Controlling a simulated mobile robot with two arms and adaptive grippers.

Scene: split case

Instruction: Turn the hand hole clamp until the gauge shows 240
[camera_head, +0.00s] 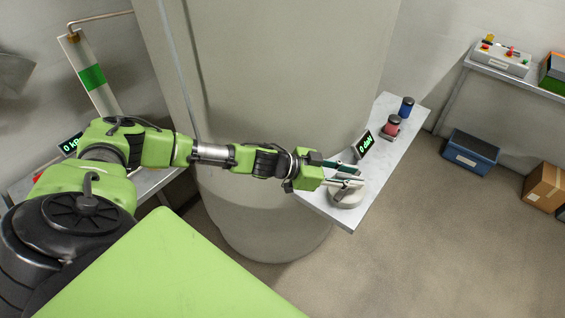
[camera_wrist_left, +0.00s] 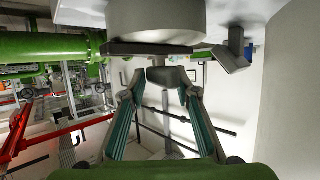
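The hand hole clamp (camera_head: 347,195) is a round pale grey body with a bar across it, at the near end of the narrow right table. In the left wrist view its round body (camera_wrist_left: 155,20) fills the top, with a dark crossbar (camera_wrist_left: 150,48) and a grey knob (camera_wrist_left: 168,76) below. My left gripper (camera_head: 345,176) is at the clamp. In the left wrist view its fingers (camera_wrist_left: 162,92) are apart, with the knob between or just beyond their tips; contact cannot be told. The gauge display (camera_head: 364,144) behind the clamp reads 0 daN. My right gripper is not in view.
A red-topped item (camera_head: 391,127) and a blue one (camera_head: 406,107) stand farther along the right table (camera_head: 385,160). A large grey column (camera_head: 280,80) stands behind my arm. Another display (camera_head: 70,145) is at left. A blue crate (camera_head: 470,152) is on the floor.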

